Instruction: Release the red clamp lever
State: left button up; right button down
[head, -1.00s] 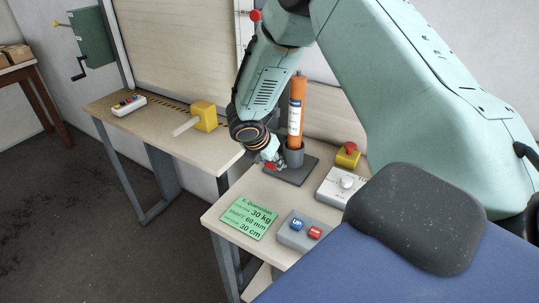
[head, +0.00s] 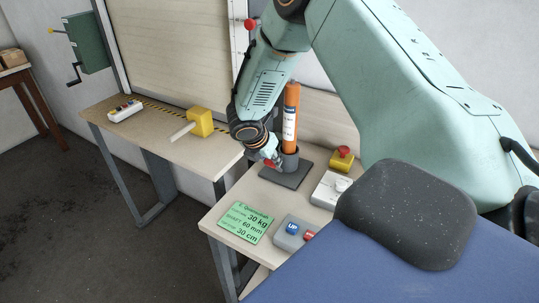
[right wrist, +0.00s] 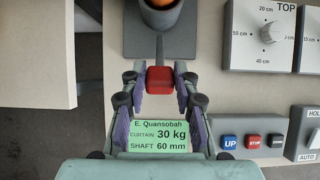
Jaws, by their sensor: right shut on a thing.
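The red clamp lever (right wrist: 160,80) sits on a grey arm at the front of the clamp's dark cup (head: 290,160). In the right wrist view it lies between the two fingers of my right gripper (right wrist: 161,78). My right gripper (head: 270,159) is shut on the lever, low at the left front of the cup. The lever's red end (head: 270,164) shows only partly in the head view, beside the fingers. An orange tube (head: 291,112) stands upright in the cup. The cup is on a dark base plate (head: 286,179). My left gripper is out of view.
A green card (head: 245,222) lies on the near table, beside an UP button box (head: 291,231). A white dial box (head: 327,190) and a red stop button (head: 343,153) stand to the right. A yellow block with a pale bar (head: 200,121) is on the table at left.

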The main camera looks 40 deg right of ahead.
jog(key=c, duration=1.4)
grip_release()
jog(key=shift+w+d+r, duration=0.2)
jog(key=shift+r, duration=0.05)
jog(key=o, duration=0.4)
jog(key=shift+s+d+f, duration=0.1)
jog(key=shift+d+f, duration=0.05)
jog(key=shift+f, duration=0.05)
jog(key=shift+a, duration=0.25)
jog(key=shift+a+r, duration=0.1)
jog(key=shift+r, duration=0.15)
jog(key=v, duration=1.1)
jog(key=shift+r, duration=0.15)
jog(key=shift+s, duration=0.1)
